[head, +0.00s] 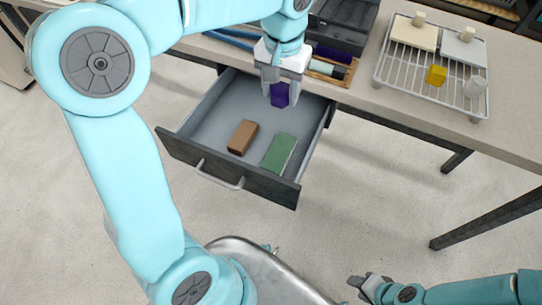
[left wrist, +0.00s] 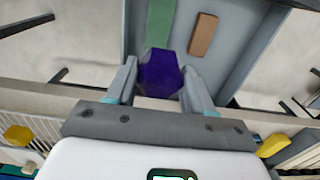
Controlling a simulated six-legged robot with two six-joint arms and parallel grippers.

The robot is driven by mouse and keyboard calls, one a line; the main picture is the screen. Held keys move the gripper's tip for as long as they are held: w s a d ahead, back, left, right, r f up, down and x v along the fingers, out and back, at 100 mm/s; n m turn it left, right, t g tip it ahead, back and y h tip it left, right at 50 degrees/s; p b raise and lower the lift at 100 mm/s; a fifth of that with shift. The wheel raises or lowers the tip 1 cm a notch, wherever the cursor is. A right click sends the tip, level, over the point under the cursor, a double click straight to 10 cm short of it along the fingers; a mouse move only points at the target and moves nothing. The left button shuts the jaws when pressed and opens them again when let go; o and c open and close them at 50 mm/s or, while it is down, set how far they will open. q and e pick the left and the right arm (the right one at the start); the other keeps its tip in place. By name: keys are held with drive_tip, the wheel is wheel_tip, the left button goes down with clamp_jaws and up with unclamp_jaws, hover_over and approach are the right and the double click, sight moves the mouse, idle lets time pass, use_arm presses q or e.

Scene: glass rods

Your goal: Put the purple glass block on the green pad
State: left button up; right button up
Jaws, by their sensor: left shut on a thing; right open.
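The purple glass block (head: 280,95) is held between the fingers of my left gripper (head: 282,88), above the back right part of the open drawer. In the left wrist view the purple block (left wrist: 160,75) sits between both fingertips. The green pad (head: 279,152) lies on the drawer floor at the front right, apart from the block. The pad (left wrist: 158,35) also shows beyond the block in the left wrist view, its near end partly hidden. My right gripper (head: 362,286) is open and empty, low at the bottom of the head view, away from the drawer.
A brown block (head: 242,137) lies in the drawer (head: 203,115) left of the pad. The drawer's front has a handle (head: 219,177). On the table, a wire rack (head: 431,75) holds a yellow block (head: 436,75) and other items. A dark tray (head: 340,30) stands behind my left gripper.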

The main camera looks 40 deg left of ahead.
use_arm(q)
drive_tip(key=shift+f+b, duration=0.35)
drive_tip(key=shift+f, duration=0.25)
drive_tip(key=b, duration=0.3)
hover_over(279, 152)
wheel_tip(279, 152, down, 15)
drive_tip(key=shift+w+f, duration=0.1)
drive_tip(key=shift+w, duration=0.05)
wheel_tip(279, 152, down, 5)
drive_tip(key=shift+r+b, duration=0.15)
drive_tip(key=shift+b, duration=0.15)
drive_tip(key=shift+r, duration=0.1)
use_arm(e)
wheel_tip(279, 152, down, 5)
drive_tip(key=shift+w+f, duration=0.1)
drive_tip(key=shift+w, duration=0.05)
use_arm(q)
drive_tip(key=o, duration=0.7)
drive_tip(key=shift+f, duration=0.2)
drive_tip(key=o, duration=0.4)
drive_tip(key=shift+o, duration=0.2)
drive_tip(key=shift+r, duration=0.1)
use_arm(e)
drive_tip(key=shift+f, duration=0.1)
